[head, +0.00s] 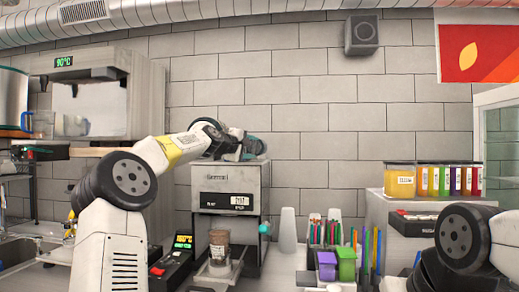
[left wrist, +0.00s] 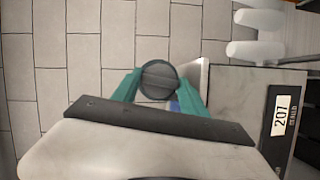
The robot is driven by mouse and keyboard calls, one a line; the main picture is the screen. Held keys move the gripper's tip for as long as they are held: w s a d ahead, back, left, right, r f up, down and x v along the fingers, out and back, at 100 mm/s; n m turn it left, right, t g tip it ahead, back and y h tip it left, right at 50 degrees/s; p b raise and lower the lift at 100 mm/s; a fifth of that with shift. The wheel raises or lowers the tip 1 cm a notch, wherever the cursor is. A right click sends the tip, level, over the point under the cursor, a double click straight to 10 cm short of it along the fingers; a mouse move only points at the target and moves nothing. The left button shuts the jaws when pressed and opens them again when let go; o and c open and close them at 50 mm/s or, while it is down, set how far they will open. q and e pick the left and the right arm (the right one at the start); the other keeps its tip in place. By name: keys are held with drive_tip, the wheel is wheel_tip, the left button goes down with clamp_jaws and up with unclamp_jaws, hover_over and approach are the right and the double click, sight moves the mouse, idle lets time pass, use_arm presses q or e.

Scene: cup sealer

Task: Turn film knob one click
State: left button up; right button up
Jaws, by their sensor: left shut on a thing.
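The cup sealer (head: 228,187) is a grey box-shaped machine standing against the tiled wall, with a dark display strip on its front. My left arm reaches over its top. My left gripper (head: 250,146) is at the upper right of the machine in the head view. In the left wrist view, the teal fingers of my left gripper (left wrist: 158,88) are closed around the dark round film knob (left wrist: 158,76), one on each side. The knob is mostly hidden in the head view. A brown labelled cup (head: 219,243) stands in the sealer's lower opening. My right gripper is out of view.
A dark keypad device (head: 174,265) stands left of the sealer. White cones (head: 288,230), a straw rack and purple and green boxes (head: 346,263) stand to its right. Juice jars (head: 400,180) line a shelf further right. The wall above the sealer is clear.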

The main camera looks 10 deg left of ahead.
use_arm(q)
drive_tip(key=m+y, duration=0.1)
drive_tip(key=m, duration=0.1)
drive_tip(key=m+g, duration=0.1)
drive_tip(key=m, duration=0.1)
drive_tip(key=shift+d+r+g+y, duration=0.2)
drive_tip(key=shift+g+y, duration=0.1)
drive_tip(key=shift+y, duration=0.1)
drive_tip(key=m+y, duration=0.2)
drive_tip(key=m, duration=0.2)
drive_tip(key=shift+d+g, duration=0.1)
drive_tip(key=shift+g, duration=0.3)
drive_tip(key=m+y, duration=0.2)
drive_tip(key=m, duration=0.2)
drive_tip(key=shift+d+y, duration=0.1)
drive_tip(key=shift+y, duration=0.3)
drive_tip(key=shift+f+m+y, duration=0.15)
drive_tip(key=shift+m+y, duration=1.25)
drive_tip(key=shift+m, duration=0.3)
drive_tip(key=o, duration=1.4)
drive_tip(key=shift+s+d+r, duration=0.1)
drive_tip(key=shift+r, duration=0.1)
